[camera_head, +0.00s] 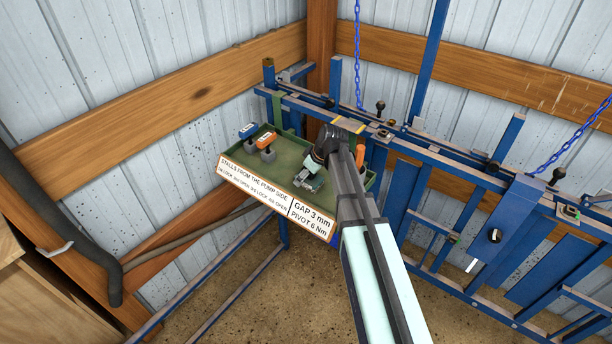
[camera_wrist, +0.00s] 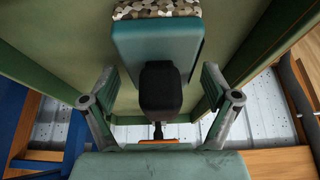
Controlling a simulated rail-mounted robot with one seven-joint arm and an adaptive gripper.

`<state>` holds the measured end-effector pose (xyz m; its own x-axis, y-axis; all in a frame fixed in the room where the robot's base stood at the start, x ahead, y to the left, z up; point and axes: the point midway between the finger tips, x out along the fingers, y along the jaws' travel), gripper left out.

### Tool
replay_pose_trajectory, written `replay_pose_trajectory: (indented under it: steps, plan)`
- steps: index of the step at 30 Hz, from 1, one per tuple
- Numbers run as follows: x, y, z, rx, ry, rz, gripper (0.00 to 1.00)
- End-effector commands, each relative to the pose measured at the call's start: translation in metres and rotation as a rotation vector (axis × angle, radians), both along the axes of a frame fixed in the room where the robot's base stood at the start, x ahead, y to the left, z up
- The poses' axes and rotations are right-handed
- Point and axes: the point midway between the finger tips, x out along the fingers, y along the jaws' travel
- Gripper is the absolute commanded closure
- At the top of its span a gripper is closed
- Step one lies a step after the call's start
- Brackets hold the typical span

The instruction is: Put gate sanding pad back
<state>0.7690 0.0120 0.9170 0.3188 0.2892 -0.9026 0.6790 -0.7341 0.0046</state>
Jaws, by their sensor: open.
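The sanding pad (camera_wrist: 158,38) shows in the wrist view as a teal block with a pebbled, gritty-looking layer along its top edge in the picture. A black knob-like handle (camera_wrist: 160,88) stands out from its middle. My gripper (camera_wrist: 158,75) is open, with one finger on each side of the handle and a visible gap on both sides. In the head view my gripper (camera_head: 309,178) is over the right part of the green tray (camera_head: 222,149). There the pad is hard to tell apart from my fingers.
Blue-topped (camera_head: 248,131) and orange-topped (camera_head: 266,140) objects stand in the tray's left part. A lettered sign (camera_head: 275,196) runs along its front. An orange object (camera_head: 360,154) is just right of my wrist. Blue metal gates (camera_head: 455,165) and hanging blue chains (camera_head: 357,60) are to the right.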

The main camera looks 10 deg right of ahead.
Motion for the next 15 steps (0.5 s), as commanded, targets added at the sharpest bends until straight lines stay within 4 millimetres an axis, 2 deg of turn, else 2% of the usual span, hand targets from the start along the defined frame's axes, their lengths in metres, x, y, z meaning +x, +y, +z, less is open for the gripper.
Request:
replay_pose_trajectory:
  steps: [5, 15]
  plan:
    - [-0.008, -0.007, 0.018, 0.0, -0.003, -0.001, 0.13]
    - [-0.026, -0.024, 0.071, -0.001, -0.003, -0.001, 0.13]
